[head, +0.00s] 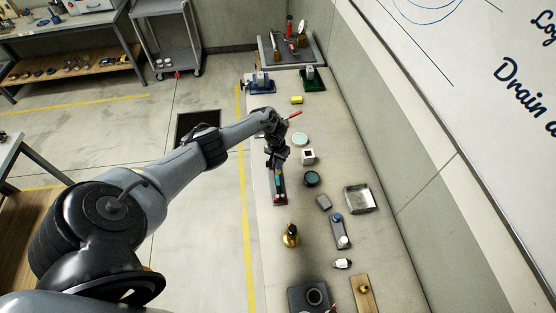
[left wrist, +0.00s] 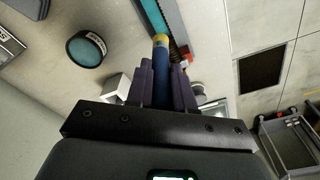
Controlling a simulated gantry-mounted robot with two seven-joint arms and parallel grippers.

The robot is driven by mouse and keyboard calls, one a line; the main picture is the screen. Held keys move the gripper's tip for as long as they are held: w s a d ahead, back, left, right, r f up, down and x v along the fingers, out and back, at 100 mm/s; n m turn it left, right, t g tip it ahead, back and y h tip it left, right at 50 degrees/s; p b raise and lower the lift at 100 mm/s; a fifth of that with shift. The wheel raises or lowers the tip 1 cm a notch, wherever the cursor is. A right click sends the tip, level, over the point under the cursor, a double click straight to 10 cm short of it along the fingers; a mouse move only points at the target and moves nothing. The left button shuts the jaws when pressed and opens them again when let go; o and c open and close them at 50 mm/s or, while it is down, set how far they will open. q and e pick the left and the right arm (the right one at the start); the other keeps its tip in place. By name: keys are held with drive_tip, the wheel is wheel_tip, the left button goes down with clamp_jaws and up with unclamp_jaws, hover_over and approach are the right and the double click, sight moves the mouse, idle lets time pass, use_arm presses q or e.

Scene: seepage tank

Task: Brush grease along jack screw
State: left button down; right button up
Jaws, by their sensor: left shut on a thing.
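The bristles are not clear. A blue device (head: 261,84) and a green device (head: 313,80) stand at the far end; I cannot tell which part is the jack screw.
A dark round tin (head: 312,178) with a teal top and a white block (head: 308,157) stand right of the gripper. A pale round dish (head: 300,139) lies beyond. A metal tray (head: 360,199) and a brass bottle (head: 291,236) are nearer. The wall bounds the bench's right side.

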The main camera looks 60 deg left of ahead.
idle(0.6)
use_arm(q)
drive_tip(key=shift+a, duration=0.1)
drive_tip(key=shift+s+a, duration=0.55)
drive_tip(key=shift+a, duration=0.25)
drive_tip(key=shift+w+d, duration=0.1)
drive_tip(key=shift+d, duration=0.05)
drive_tip(key=shift+w+d+p, duration=0.3)
drive_tip(key=shift+w+d, duration=0.2)
drive_tip(key=shift+d, duration=0.3)
drive_tip(key=shift+s+a, duration=0.15)
drive_tip(key=shift+a, duration=0.05)
drive_tip(key=shift+s+a, duration=0.45)
drive_tip(key=shift+a, duration=0.3)
drive_tip(key=shift+w+d, duration=0.1)
drive_tip(key=shift+d, duration=0.1)
